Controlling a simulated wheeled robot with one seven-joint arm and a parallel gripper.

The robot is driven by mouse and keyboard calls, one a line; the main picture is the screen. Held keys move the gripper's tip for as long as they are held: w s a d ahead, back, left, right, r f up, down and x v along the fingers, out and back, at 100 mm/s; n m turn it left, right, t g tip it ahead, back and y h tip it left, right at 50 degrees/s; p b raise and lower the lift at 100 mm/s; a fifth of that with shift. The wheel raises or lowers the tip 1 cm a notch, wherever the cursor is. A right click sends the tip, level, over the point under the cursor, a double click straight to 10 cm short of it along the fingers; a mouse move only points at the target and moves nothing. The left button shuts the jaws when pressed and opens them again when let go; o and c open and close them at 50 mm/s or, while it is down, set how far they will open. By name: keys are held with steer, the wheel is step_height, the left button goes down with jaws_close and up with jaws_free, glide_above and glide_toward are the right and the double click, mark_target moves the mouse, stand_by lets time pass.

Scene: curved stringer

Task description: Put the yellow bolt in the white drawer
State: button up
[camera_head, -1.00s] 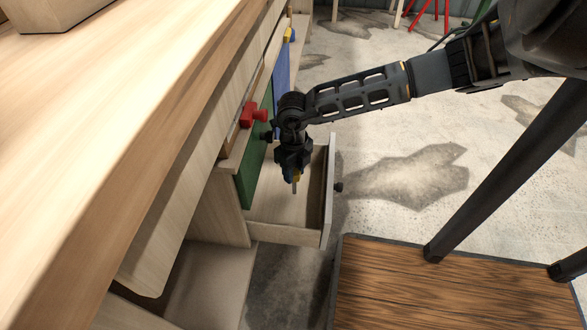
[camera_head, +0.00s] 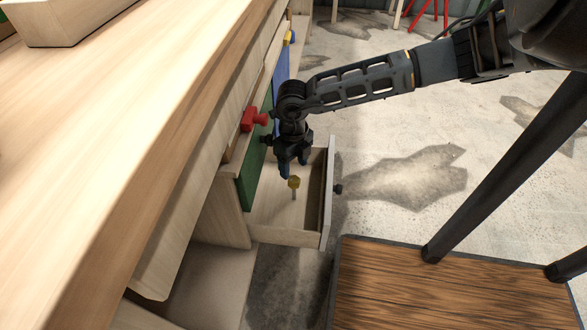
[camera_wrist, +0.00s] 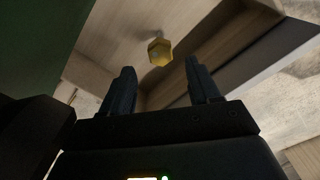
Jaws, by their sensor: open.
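The yellow bolt (camera_head: 294,184) has a yellow head and a thin grey shank, and shows over the inside of the open drawer (camera_head: 286,236). I cannot tell if it touches the drawer floor. The drawer looks pale wood, with a dark knob on its front. My gripper (camera_head: 291,174) points down over the drawer, just above the bolt, and is open and empty. In the wrist view the bolt's hexagonal head (camera_wrist: 160,52) shows beyond and between the two spread fingers of my gripper (camera_wrist: 158,78), apart from both.
A green drawer front (camera_head: 248,182) stands right beside the open drawer, with a red knob (camera_head: 254,118) and a blue front (camera_head: 281,75) near it. The wooden worktop (camera_head: 110,130) overhangs on the left. A wooden platform (camera_head: 440,285) lies at lower right. Grey floor is free beyond the drawer.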

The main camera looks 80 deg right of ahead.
step_height(320, 180, up, 9)
steer(key=p, duration=0.2)
steer(key=shift+f, duration=0.1)
